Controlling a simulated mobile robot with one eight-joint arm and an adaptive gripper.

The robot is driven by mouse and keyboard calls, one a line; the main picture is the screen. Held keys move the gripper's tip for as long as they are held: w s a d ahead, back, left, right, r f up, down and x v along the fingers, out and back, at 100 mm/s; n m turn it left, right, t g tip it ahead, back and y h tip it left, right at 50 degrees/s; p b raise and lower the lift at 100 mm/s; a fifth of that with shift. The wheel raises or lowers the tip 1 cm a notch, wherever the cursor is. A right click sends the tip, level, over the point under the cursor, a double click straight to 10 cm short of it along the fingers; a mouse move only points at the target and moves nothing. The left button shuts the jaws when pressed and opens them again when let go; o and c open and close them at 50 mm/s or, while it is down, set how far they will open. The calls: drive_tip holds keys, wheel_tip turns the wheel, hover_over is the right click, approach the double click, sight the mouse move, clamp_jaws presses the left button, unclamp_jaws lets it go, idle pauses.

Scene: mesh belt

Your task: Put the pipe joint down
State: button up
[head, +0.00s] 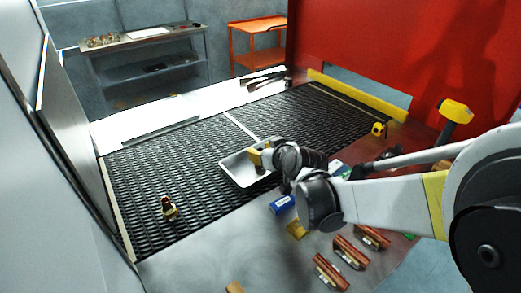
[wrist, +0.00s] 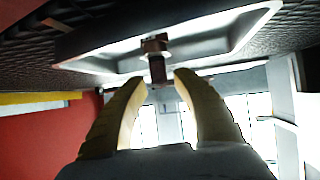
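A small brown-red pipe joint (wrist: 156,58) shows in the wrist view against the metal tray (wrist: 210,45). Its near end lies between the tips of my gripper (wrist: 160,82), with a slim gap on each side. The yellow fingers are apart, so my gripper looks open. Another copper and brass fitting (head: 168,209) stands on the belt at the left.
The mesh belt (head: 150,178) is mostly bare around the tray. On the near metal table are a blue box (head: 282,204), a yellow block (head: 297,230) and several red-brown blocks (head: 350,252).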

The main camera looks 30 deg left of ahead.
drive_tip(key=p+v, duration=0.3)
drive_tip(key=v, duration=0.9)
drive_tip(key=s+d+r+m+h, duration=0.1)
drive_tip(key=d+r+m+h, duration=0.1)
drive_tip(key=d, duration=0.7)
drive_tip(key=d+r+m+h, duration=0.1)
drive_tip(key=d+m+h, duration=0.1)
drive_tip(key=d, duration=0.7)
drive_tip(key=s+d+m+h, duration=0.2)
drive_tip(key=s+d, duration=0.4)
drive_tip(key=d, duration=0.5)
drive_tip(key=s+d+f+m+h, duration=0.1)
drive_tip(key=s+d+m+h, duration=0.2)
drive_tip(key=s+d, duration=0.4)
drive_tip(key=d+m, duration=0.1)
drive_tip(key=d, duration=0.3)
drive_tip(key=shift+s+f+m+g, duration=0.15)
drive_tip(key=shift+s+m+g, duration=0.15)
